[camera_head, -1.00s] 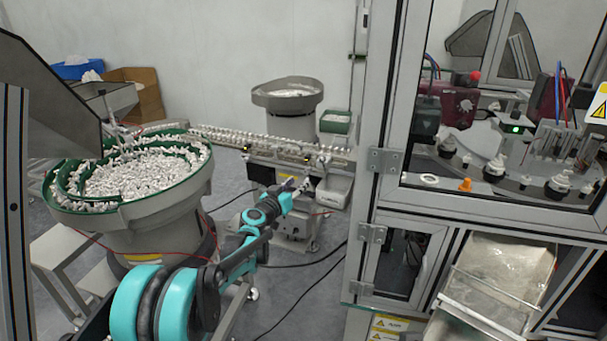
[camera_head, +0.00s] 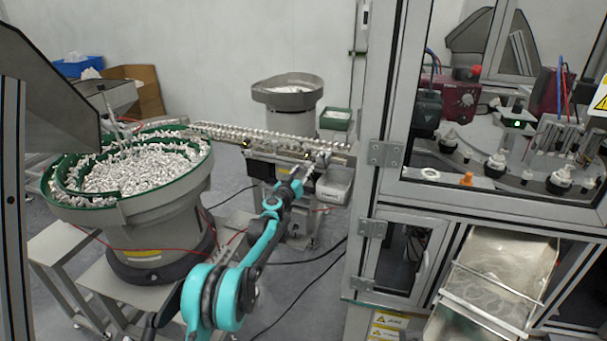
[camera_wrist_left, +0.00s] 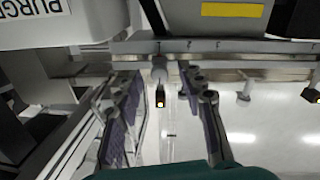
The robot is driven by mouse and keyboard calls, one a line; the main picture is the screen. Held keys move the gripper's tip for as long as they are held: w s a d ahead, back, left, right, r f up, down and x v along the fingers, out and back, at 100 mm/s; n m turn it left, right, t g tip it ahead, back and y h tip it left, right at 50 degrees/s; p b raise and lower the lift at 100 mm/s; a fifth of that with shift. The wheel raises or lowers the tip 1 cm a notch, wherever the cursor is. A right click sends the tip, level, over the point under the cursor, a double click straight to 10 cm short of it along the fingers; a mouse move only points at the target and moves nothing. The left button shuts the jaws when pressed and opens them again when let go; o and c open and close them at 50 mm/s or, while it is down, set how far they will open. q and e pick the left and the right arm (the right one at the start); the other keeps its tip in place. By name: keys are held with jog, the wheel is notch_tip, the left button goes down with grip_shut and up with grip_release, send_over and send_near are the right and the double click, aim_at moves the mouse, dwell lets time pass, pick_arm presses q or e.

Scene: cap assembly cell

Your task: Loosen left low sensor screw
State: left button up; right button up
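In the left wrist view a small black sensor (camera_wrist_left: 160,97) with a lit orange end hangs below a metal rail (camera_wrist_left: 230,46). A pale rounded part (camera_wrist_left: 159,68), possibly the screw, sits just above it; its details are too small to tell. My left gripper (camera_wrist_left: 162,112) is open, with one finger on each side of the sensor and a gap to both. In the head view my left gripper (camera_head: 314,168) is at the right end of the feeder rail (camera_head: 270,140), where the sensor is too small to make out surely. My right gripper is not in view.
A second sensor (camera_wrist_left: 311,95) with an orange light is at the right edge of the wrist view. A green-rimmed bowl feeder (camera_head: 130,250) full of white parts stands left of my arm. The machine frame (camera_head: 385,130) rises close on the right.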

pick_arm(q)
jog(key=shift+w+d, duration=0.1)
jog(key=shift+w, duration=0.05)
grip_shut()
